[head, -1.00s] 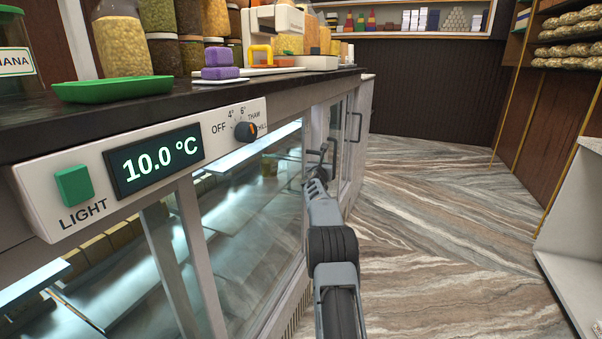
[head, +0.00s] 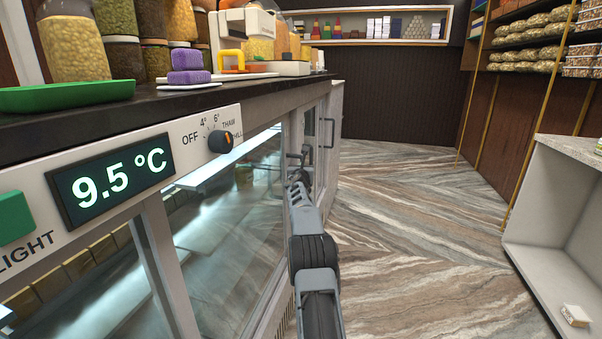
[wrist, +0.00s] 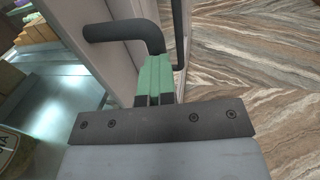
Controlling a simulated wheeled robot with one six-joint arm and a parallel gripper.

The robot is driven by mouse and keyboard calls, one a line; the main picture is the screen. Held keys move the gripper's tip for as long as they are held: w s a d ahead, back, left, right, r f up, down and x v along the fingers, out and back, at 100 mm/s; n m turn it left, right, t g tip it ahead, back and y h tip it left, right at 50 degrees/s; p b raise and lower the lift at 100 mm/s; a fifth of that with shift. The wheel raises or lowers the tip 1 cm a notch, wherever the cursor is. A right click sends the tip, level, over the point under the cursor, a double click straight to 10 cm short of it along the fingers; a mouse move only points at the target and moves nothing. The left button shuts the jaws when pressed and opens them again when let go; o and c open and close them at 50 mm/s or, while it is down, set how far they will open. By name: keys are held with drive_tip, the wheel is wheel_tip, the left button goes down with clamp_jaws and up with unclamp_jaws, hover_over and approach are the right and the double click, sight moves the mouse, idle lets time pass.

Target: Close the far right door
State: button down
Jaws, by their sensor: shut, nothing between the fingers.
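The glass-fronted counter runs away from me along the left of the head view. Its far right door (head: 311,132) is at the far end, pale-framed with a dark bar handle (head: 327,133). I cannot tell exactly how far open it stands. My gripper (head: 295,180) is at the counter front, near a nearer dark handle (head: 304,154). In the wrist view my gripper's green fingers (wrist: 155,78) are shut and empty. They are close to a curved dark handle (wrist: 115,32) on a pale door frame (wrist: 113,12); contact is unclear.
A control panel with a lit display (head: 110,185) and a knob (head: 221,142) is on the counter's near face. Jars, a green tray (head: 68,94) and purple blocks (head: 188,66) stand on top. Marble floor (head: 420,230) is clear to the right, before a white shelf unit (head: 560,250).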

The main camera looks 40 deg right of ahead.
drive_tip(key=b+v, duration=1)
drive_tip(key=v, duration=0.4)
